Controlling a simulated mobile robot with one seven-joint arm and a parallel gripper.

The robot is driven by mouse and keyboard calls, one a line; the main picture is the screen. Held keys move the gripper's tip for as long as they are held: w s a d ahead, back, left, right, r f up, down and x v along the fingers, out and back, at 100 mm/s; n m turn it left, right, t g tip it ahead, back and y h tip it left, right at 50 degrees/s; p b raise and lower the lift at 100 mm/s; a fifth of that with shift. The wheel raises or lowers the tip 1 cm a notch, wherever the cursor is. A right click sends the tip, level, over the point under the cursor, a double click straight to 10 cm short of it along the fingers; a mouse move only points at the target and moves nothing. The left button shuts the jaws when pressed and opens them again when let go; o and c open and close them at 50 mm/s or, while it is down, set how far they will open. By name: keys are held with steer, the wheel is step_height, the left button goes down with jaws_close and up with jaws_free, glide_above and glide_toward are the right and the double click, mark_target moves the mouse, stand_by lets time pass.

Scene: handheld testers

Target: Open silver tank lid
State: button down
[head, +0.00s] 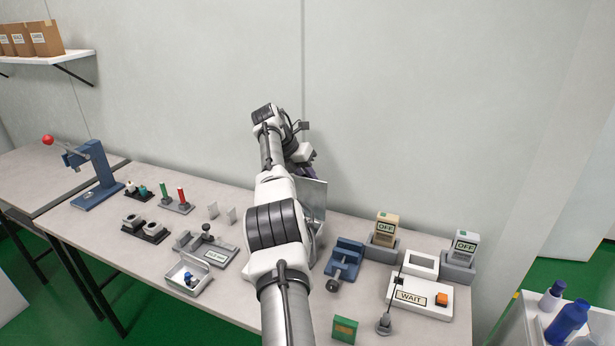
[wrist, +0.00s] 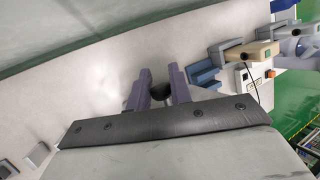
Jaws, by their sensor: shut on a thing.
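The silver tank (head: 319,236) stands on the bench and is mostly hidden behind my arm in the head view. A flat silver panel, which looks like its lid (head: 314,198), stands up steeply above it. My gripper (head: 312,173) is at the far side of the arm, close to the panel's upper edge, with its fingertips mostly hidden. In the wrist view, its two purple-grey fingers (wrist: 161,88) are on either side of a dark rounded piece (wrist: 160,91), which looks like the lid's knob. The fingers are closed on it.
A blue vise (head: 345,262) stands just right of the tank. Testers marked OFF (head: 385,228) and a white WAIT box (head: 420,294) are farther right. A grey fixture (head: 207,248) and a small tray (head: 188,277) are left. The wall is close behind.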

steer(key=shift+s+a+f, duration=0.1)
steer(key=shift+a+f, duration=0.05)
steer(key=shift+a, duration=0.1)
steer(key=c, duration=1.3)
jaws_free()
steer(key=shift+a, duration=0.1)
steer(key=shift+r, duration=0.5)
steer(key=p+v, duration=0.7)
steer(key=v, duration=0.6)
steer(key=shift+a+f+p, duration=0.1)
steer(key=shift+p, duration=0.2)
